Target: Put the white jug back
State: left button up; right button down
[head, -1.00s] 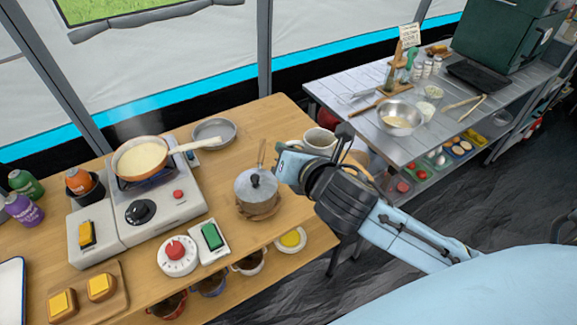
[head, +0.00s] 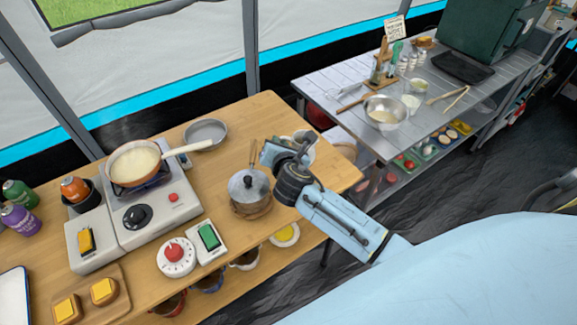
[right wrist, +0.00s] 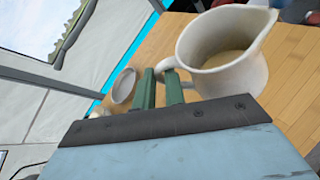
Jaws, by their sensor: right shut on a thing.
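The white jug (right wrist: 228,50) fills the upper right of the right wrist view, upright, with some pale contents inside. Its handle lies between the green fingers of my right gripper (right wrist: 160,82), which are shut on it. In the head view my right gripper (head: 284,152) is over the right part of the wooden table and hides most of the jug (head: 309,139). I cannot tell whether the jug's base touches the table. My left gripper is not in view.
A grey pan (head: 206,133) lies farther back, and a stove (head: 150,205) carries a pan of batter. A metal side table (head: 345,75) stands to the right, across a gap.

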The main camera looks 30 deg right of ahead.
notch_tip(320, 180, down, 7)
jog(key=shift+r+b, duration=0.1)
jog(key=shift+b, duration=1)
jog(key=shift+r, duration=0.1)
jog(key=c, duration=1.5)
grip_release()
jog(key=p+v, duration=0.2)
jog(key=v, duration=1)
